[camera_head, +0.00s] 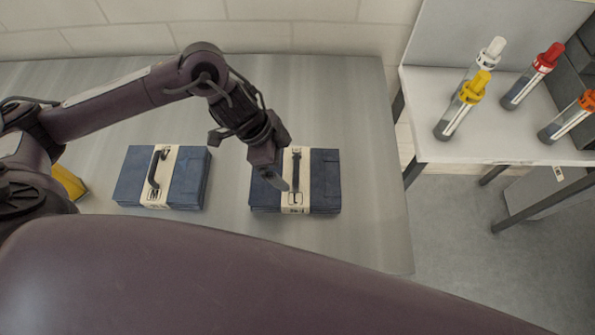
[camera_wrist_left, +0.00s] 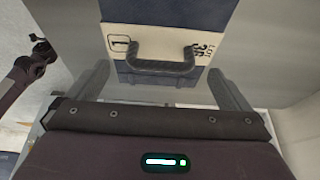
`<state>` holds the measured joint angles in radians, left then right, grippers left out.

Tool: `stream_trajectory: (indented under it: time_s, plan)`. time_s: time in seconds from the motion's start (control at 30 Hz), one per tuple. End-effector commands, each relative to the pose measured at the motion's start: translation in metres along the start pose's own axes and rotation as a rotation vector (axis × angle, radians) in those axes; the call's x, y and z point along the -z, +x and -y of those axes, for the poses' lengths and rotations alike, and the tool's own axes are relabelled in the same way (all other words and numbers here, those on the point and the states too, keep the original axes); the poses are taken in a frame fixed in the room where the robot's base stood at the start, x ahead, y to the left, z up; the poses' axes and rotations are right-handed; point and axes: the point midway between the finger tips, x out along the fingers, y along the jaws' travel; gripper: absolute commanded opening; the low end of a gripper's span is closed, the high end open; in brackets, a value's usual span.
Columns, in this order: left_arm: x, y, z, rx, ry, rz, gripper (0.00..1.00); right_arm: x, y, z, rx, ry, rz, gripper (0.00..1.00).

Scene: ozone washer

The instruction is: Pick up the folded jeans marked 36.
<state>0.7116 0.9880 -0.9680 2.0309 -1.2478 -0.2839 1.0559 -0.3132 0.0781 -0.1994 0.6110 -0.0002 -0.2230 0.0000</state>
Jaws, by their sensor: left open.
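Two folded dark blue jeans bundles with cream bands and dark handles lie on the grey table. The right bundle (camera_head: 325,180) has a box with an L-like mark on its band; the left bundle (camera_head: 130,178) shows an M-like mark. In the left wrist view, the bundle (camera_wrist_left: 130,12) beyond my fingers has small print that looks like 36, hard to read for sure. Its handle (camera_wrist_left: 162,62) shows between the fingertips. My left gripper (camera_head: 283,180) is open and empty over the right bundle; it also shows in the left wrist view (camera_wrist_left: 160,88). No right gripper can be made out.
A yellow item (camera_head: 68,182) is partly hidden by my left arm. A white side table (camera_head: 510,145) at right holds several capped bottles (camera_head: 465,105). The grey table (camera_head: 365,120) is clear right of the bundles. A pale brick wall (camera_head: 290,38) stands behind.

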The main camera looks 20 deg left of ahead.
Motion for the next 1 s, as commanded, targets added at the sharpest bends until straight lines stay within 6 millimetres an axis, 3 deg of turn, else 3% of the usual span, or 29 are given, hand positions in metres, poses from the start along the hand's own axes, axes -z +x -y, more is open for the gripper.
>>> stream_trajectory:
  time_s: [0.2,0.33,0.67,1.0]
  plan:
    - [0.004,0.027,-0.002,-0.003,-0.004,0.001,1.0,0.008,-0.018,-0.001,-0.001,-0.001,-0.011,0.0]
    - [0.004,0.046,-0.001,-0.001,-0.002,0.0,1.0,0.021,-0.02,-0.003,-0.003,-0.001,-0.031,0.0]
    - [0.003,0.053,0.0,0.002,-0.001,0.0,0.99,0.024,-0.02,-0.003,-0.004,-0.001,-0.034,0.0]
    - [0.003,0.053,0.0,0.001,-0.002,0.0,0.54,0.015,-0.02,-0.002,-0.003,-0.001,-0.021,0.0]
